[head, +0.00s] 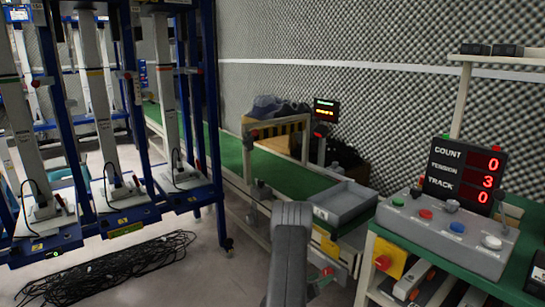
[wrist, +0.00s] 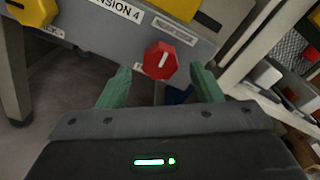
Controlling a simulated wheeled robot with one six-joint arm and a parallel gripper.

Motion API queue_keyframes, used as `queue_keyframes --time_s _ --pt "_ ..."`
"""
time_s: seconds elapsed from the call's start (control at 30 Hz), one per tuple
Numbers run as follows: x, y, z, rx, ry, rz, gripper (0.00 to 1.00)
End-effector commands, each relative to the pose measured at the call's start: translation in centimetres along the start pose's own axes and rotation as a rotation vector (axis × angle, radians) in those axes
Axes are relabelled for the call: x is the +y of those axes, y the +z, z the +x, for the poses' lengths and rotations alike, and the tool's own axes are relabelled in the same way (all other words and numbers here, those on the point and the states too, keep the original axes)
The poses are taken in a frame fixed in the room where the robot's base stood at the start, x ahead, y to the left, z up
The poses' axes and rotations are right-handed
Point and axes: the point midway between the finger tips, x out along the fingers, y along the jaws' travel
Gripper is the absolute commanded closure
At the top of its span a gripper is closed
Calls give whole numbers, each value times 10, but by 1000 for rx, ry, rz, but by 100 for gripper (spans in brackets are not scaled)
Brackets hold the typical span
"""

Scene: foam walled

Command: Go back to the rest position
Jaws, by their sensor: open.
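In the wrist view my gripper (wrist: 161,82) is open, its two green fingers apart with nothing held between them. A red octagonal knob (wrist: 160,60) with a white mark shows just beyond and between the fingertips, on a grey panel (wrist: 110,30); I cannot tell whether the fingers touch it. Part of a label ending in "NSION 4" is above the knob. A small red knob (head: 327,271) shows just right of the arm.
A grey tray (head: 343,204) sits at the end of the green conveyor (head: 290,172). A console (head: 450,235) with several buttons and a display (head: 465,176) stands right. A blue rack (head: 205,110) and black cable heap (head: 105,270) are left. Floor between rack and arm is clear.

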Motion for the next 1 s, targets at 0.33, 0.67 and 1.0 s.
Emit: queue_keyframes --time_s 0.33,0.67,1.0 --pt "0 3 -71 -1 6 -4 41" --pt "0 -2 -104 1 -4 2 41" --pt "0 -3 -44 1 -4 3 41"
